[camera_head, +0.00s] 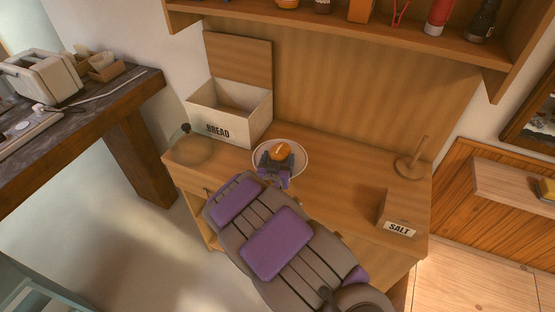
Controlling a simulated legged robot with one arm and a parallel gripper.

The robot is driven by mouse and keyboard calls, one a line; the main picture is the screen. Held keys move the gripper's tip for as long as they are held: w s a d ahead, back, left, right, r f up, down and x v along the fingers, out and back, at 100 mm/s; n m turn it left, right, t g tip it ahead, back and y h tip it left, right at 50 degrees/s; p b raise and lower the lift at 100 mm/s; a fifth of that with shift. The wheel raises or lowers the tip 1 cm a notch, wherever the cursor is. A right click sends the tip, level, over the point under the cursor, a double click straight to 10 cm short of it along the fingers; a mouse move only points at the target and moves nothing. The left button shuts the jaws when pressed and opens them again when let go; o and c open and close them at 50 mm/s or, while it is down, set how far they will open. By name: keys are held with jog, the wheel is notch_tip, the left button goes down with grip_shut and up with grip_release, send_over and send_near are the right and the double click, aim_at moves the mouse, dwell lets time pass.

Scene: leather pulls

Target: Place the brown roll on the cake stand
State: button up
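The brown roll (281,150), orange-brown in this light, shows over the white round plate of what looks like the cake stand (302,156), in the middle of the wooden counter. My gripper (277,160), dark with purple parts, reaches in from the front and is right at the near side of the roll. It covers the roll's lower part and the near part of the plate. I cannot tell whether the fingers are closed on the roll, or whether the roll rests on the plate or is just above it.
A white BREAD box (235,120) with its lid raised stands behind left. A clear dome with a dark knob (186,129) sits at the counter's left end. A SALT box (399,215) and a wooden upright holder (412,165) stand right. A shelf (400,37) overhangs the back.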

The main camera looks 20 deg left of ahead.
jog(key=shift+o, duration=1.1)
jog(key=shift+r, duration=0.1)
jog(key=p+v, duration=0.2)
jog(key=v, duration=1)
